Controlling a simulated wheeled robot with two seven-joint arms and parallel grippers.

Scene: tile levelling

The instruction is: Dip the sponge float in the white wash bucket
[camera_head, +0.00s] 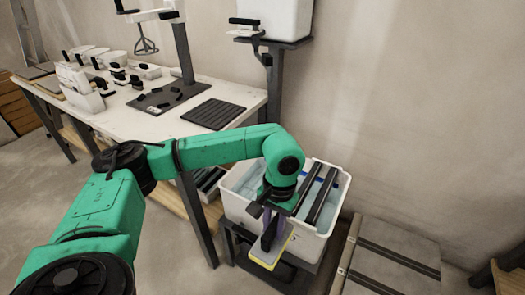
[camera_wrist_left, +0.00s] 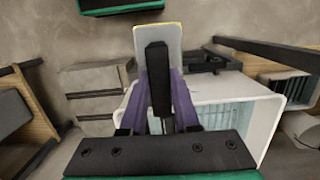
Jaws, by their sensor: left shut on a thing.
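The white wash bucket (camera_head: 312,243) stands on a dark stand by the wall, with bluish water inside and dark rollers across its top. It also shows in the wrist view (camera_wrist_left: 262,118), to the right of the float. The sponge float (camera_head: 267,256) has a pale plate with a yellow edge; in the wrist view its plate (camera_wrist_left: 170,38) points away from me, with its black handle in front. My left gripper (camera_head: 270,228), with purple fingers, is shut on the float. The float hangs at the bucket's front side, outside the opening. My right gripper is not in view.
A long workbench (camera_head: 140,112) with containers, tools and a black ribbed mat (camera_head: 211,113) runs along the left. A white tank (camera_head: 275,18) sits on a post behind the bucket. A grey slab with dark strips (camera_head: 390,262) lies to the bucket's right.

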